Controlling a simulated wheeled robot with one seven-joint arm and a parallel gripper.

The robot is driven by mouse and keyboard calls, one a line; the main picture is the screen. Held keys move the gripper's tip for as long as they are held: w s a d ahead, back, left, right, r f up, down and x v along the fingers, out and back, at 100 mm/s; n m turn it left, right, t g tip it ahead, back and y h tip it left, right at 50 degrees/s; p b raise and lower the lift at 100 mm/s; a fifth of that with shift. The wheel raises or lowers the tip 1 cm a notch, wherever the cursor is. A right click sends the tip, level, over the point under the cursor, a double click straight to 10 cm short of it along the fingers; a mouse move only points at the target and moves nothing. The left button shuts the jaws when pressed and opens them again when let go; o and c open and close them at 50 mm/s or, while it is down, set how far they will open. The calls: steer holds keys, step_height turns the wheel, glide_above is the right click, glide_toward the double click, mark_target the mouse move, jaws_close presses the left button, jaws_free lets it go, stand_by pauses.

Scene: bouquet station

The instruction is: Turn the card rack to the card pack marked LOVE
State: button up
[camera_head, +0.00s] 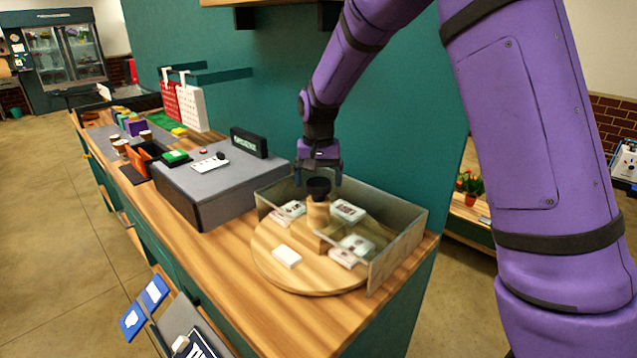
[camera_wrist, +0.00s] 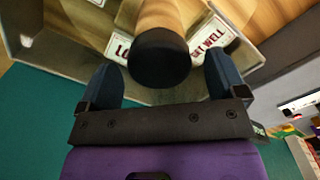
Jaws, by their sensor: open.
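The card rack is a round wooden turntable (camera_head: 272,267) with a wooden centre post topped by a black knob (camera_head: 319,187). Several white card packs lie on it. In the wrist view, the pack left of the knob (camera_wrist: 160,58) shows red letters starting "LO" (camera_wrist: 118,48), the rest hidden. The pack to the right reads "GET WELL" (camera_wrist: 212,38), partly covered. A plain white pack (camera_head: 287,256) lies at the front. My gripper (camera_head: 319,177) is open at the knob, its two fingers (camera_wrist: 163,84) on either side with gaps showing. Contact with the knob cannot be told.
Clear panels (camera_head: 398,250) stand around the back and right of the turntable. A grey box (camera_head: 205,185) with a black sign (camera_head: 249,143) stands to its left on the wooden counter (camera_head: 190,250). A green wall (camera_head: 260,100) rises behind.

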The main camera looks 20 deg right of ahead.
steer(key=shift+f, duration=0.7)
steer(key=c, duration=1.3)
